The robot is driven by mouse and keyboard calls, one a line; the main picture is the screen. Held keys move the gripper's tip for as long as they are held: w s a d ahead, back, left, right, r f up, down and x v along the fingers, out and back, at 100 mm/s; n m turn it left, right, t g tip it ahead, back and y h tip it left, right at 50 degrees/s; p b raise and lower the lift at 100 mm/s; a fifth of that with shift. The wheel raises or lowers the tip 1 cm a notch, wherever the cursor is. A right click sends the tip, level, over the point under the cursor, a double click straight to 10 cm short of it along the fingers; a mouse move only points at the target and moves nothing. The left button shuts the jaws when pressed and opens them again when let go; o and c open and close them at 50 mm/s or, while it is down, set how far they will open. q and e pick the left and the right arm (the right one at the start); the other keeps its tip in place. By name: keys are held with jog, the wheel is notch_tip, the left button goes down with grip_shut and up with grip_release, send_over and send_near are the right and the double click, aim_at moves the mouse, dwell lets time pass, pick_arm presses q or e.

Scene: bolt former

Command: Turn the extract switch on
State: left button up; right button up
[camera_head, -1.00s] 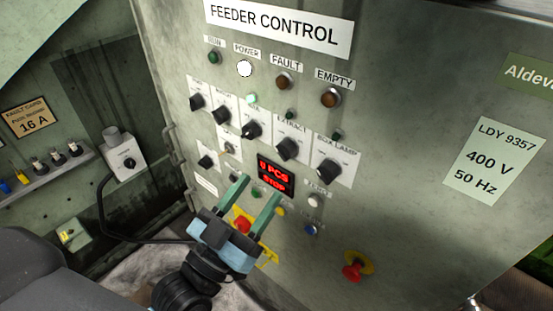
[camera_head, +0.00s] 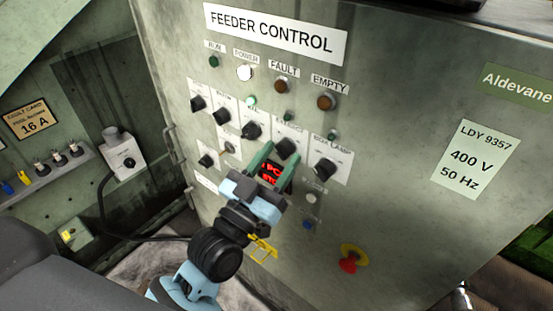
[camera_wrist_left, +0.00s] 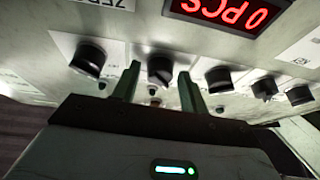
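The extract switch (camera_head: 287,148) is a black rotary knob on a white plate, fourth from the left in the upper knob row of the grey feeder control panel. Its label is partly covered. My left gripper (camera_head: 280,156) is open, with its green fingers just below the knob in the head view. In the left wrist view, which is upside down, the fingers (camera_wrist_left: 157,82) stand either side of the extract knob (camera_wrist_left: 160,68). I cannot tell whether they touch it or the panel. My right gripper is not in view.
The red display (camera_head: 270,173) shows between my fingers. A red emergency button (camera_head: 348,265) is lower right. The panel's right side is mostly clear.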

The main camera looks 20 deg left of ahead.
pick_arm(q)
jog(key=c, duration=0.7)
jog(key=shift+c, duration=0.2)
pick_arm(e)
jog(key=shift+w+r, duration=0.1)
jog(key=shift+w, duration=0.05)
